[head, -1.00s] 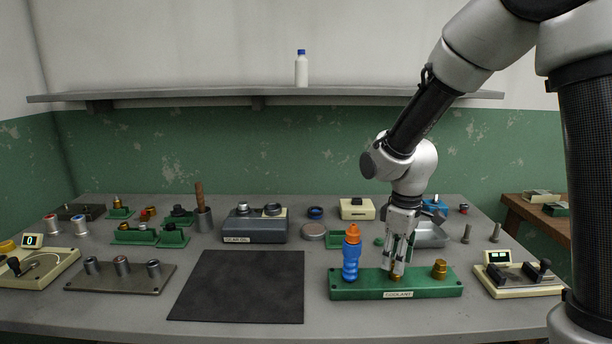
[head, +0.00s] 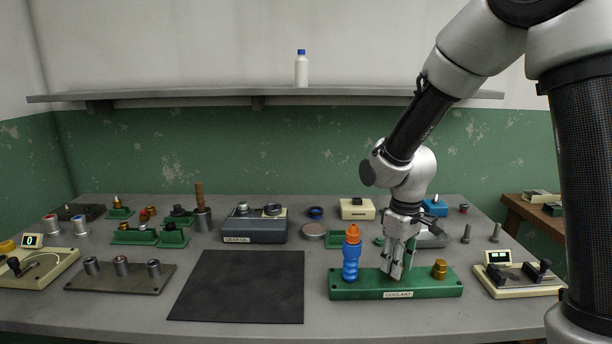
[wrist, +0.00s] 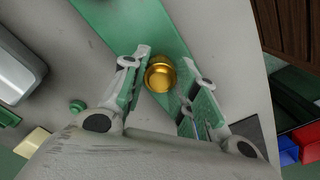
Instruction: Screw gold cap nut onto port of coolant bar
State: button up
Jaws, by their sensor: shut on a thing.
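The green coolant bar (head: 350,290) lies near the front right of the bench, with a COOLANT label on its front. My gripper (head: 397,276) points down over its middle. In the wrist view, a round gold cap nut (wrist: 160,77) lies between my fingertips, and my gripper is shut on it. The bar (wrist: 130,25) shows under the nut in that view. The middle port is hidden, so I cannot tell how the nut sits on it. Another gold fitting (head: 440,269) stands on the bar's right. A blue segmented hose with an orange tip (head: 352,256) stands upright on its left.
A dark mat (head: 240,287) lies left of the bar. A cream device with a green display (head: 518,280) stands close on the right. A gear oil block (head: 254,225) and several small fittings stand behind. A shelf (head: 200,94) runs along the wall.

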jog(key=shift+m, duration=1.2)
jog(key=m, duration=0.4)
jog(key=shift+m, duration=0.5)
jog(key=m, duration=0.4)
jog(key=shift+m, duration=0.5)
